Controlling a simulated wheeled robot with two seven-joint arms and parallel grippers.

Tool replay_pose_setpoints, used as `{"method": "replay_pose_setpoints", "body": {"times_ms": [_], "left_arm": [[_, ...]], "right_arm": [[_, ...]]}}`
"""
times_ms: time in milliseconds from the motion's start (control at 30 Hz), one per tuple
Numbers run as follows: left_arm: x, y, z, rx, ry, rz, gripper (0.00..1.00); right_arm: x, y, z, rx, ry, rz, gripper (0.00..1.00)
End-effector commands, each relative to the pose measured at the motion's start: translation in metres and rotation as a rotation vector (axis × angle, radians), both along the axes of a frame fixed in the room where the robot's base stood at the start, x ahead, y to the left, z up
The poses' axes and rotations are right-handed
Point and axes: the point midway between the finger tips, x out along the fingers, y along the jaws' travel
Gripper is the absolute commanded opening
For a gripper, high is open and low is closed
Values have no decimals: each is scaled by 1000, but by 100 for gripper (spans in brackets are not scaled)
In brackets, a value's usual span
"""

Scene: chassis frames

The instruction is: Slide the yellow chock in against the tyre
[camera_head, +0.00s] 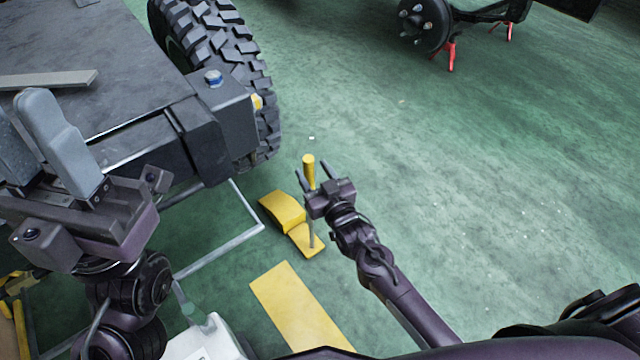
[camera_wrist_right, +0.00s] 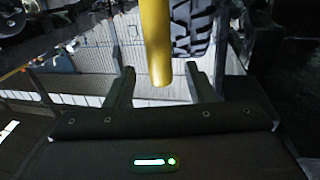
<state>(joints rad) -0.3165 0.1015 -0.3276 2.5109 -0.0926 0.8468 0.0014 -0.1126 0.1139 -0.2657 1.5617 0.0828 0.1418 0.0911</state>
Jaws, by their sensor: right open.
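The yellow chock (camera_head: 282,211) lies on the green floor, apart from the big black tyre (camera_head: 248,75) and on its near side. From its flat yellow foot a thin upright rod rises to a yellow grip (camera_head: 308,170). My right gripper (camera_head: 314,182) is open at the top of the rod. In the right wrist view the yellow grip (camera_wrist_right: 157,45) stands between the two parted fingers, with space visible on both sides. The tyre's tread also shows behind it (camera_wrist_right: 192,35).
A dark vehicle chassis (camera_head: 80,50) with a corner box (camera_head: 220,108) stands beside the tyre. A grey metal frame (camera_head: 225,248) lies near the chock. A yellow floor strip (camera_head: 300,310) is in front. A hub on a red stand (camera_head: 451,55) is far off. The right floor is clear.

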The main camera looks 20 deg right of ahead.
Motion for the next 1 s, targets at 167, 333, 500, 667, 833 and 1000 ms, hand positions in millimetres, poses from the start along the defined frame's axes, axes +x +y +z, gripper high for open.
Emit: {"method": "replay_pose_setpoints", "body": {"times_ms": [167, 333, 500, 667, 833, 1000], "left_arm": [[0, 0, -7, 0, -14, 1, 36], [-1, 0, -7, 1, -20, 1, 36], [-1, 0, -7, 2, -22, 1, 36], [-1, 0, -7, 2, -21, 1, 36], [-1, 0, -7, 2, -21, 1, 36], [-1, 0, -7, 2, -21, 1, 36]], "right_arm": [[25, 5, -2, 0, -1, 0, 50], [35, 7, -1, 1, 0, 1, 50], [36, 8, 0, 1, 1, 1, 50], [36, 8, 0, 1, 1, 1, 43], [36, 8, 0, 0, 1, 1, 21], [36, 7, 0, 0, 1, 1, 0]]}}
